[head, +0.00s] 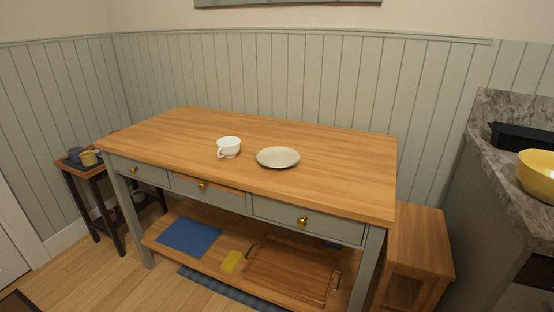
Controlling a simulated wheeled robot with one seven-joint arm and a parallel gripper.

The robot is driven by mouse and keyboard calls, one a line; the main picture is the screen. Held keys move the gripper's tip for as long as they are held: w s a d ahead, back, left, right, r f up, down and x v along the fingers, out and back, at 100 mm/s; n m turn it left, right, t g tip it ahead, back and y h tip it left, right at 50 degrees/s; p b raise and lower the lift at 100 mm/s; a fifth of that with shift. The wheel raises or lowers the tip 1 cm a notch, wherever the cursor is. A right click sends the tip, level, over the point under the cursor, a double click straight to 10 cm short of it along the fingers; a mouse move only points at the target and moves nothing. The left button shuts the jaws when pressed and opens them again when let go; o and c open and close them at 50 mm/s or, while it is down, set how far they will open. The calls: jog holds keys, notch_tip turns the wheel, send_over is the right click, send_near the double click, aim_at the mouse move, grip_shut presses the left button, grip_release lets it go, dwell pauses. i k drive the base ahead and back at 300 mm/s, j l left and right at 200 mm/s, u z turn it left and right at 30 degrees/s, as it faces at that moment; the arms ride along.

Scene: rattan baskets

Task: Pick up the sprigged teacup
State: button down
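A white teacup (229,146) stands upright on the wooden table (340,184), left of the table's middle. Its handle points toward the lower left. Any sprig pattern is too small to make out. A pale round plate (278,157) lies to the right of the cup, apart from it. My gripper is not in view.
The tabletop around cup and plate is clear. Below are drawers with brass knobs and a shelf holding a blue sheet (190,237) and wooden tray (291,270). A small side table (77,173) with mugs stands left. A stone counter with a yellow bowl (538,172) stands right.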

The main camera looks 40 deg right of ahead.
aim_at(229, 147)
jog(key=i+j+z, duration=0.1)
jog(key=i+j, duration=0.55)
jog(key=i+j+z, duration=0.15)
jog(key=i+j, duration=0.2)
jog(key=i+j+z, duration=0.1)
jog(key=i+j, duration=0.2)
jog(key=j, duration=0.25)
jog(key=i+j, duration=0.3)
jog(key=i+j+z, duration=0.15)
jog(key=i+j, duration=0.15)
jog(key=j, duration=0.25)
